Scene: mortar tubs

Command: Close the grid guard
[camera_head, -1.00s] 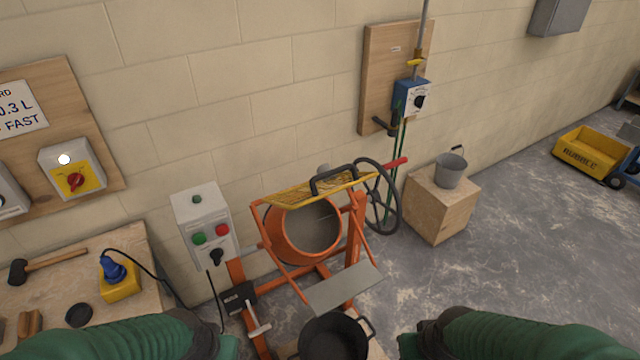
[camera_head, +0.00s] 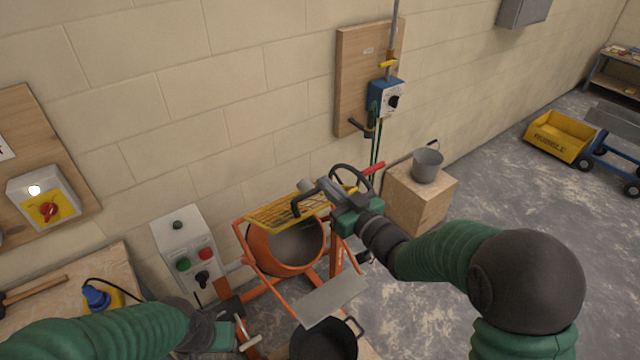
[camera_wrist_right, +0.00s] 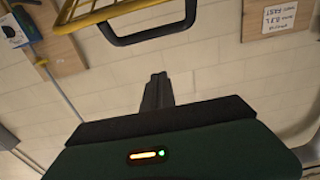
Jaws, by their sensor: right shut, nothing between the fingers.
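The yellow grid guard (camera_head: 275,213) sits raised over the back edge of the orange mixer drum (camera_head: 272,250), and the drum mouth is uncovered. The guard has a black handle (camera_head: 297,204). My right gripper (camera_head: 318,192) is at the guard's right end, close to the handle; contact cannot be told. In the right wrist view, my shut, empty right fingers (camera_wrist_right: 157,88) point toward the handle (camera_wrist_right: 150,32), with a gap in the picture and the yellow guard (camera_wrist_right: 92,12) beyond.
A black handwheel (camera_head: 352,178) stands just behind my right gripper. The control box (camera_head: 186,250) is left of the drum. A black tub (camera_head: 325,342) is below the chute (camera_head: 332,300). A bucket (camera_head: 428,165) stands on a wooden block (camera_head: 412,205) at right.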

